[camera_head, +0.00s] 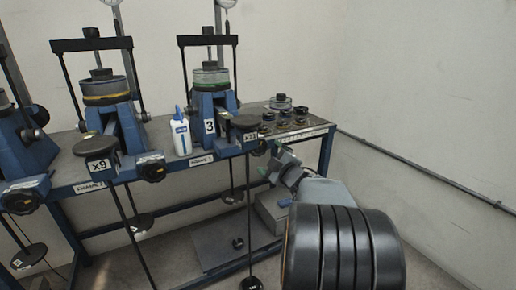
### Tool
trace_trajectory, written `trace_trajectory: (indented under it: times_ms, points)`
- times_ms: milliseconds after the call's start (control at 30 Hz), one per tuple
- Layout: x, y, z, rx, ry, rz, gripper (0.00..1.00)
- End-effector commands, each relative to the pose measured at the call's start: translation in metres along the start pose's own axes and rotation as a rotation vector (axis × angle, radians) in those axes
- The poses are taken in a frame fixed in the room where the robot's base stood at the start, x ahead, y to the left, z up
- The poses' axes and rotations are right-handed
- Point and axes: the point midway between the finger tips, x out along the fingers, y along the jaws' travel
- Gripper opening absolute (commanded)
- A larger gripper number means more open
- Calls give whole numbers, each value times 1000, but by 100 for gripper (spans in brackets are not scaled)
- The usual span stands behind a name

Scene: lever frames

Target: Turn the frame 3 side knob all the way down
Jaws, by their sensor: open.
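Frame 3 (212,105) is a blue lever frame with a green-banded round cell on top and a white "3" label. A dark round knob (260,148) shows low on its right side, at the bench's front edge, partly hidden. I cannot tell its turn position. My gripper (273,164) is open, just right of and below this knob. The jaws look close to it, but I cannot tell whether they touch it. My arm reaches in from the lower right.
Another blue frame (105,112) with a yellow-banded cell stands left, and a third is cut off at the left edge. A white bottle (181,133) stands beside frame 3. Black weights (283,118) sit at the bench's right end. Rods with weights hang below.

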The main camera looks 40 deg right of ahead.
Motion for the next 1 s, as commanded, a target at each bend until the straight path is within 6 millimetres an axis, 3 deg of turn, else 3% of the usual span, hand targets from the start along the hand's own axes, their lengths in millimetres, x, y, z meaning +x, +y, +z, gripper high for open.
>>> trace_trajectory:
  times_ms: [633, 1000]
  points:
    - [91, -1, 0, 2, 0, -2, 95]
    - [88, 0, 0, 2, -2, 0, 59]
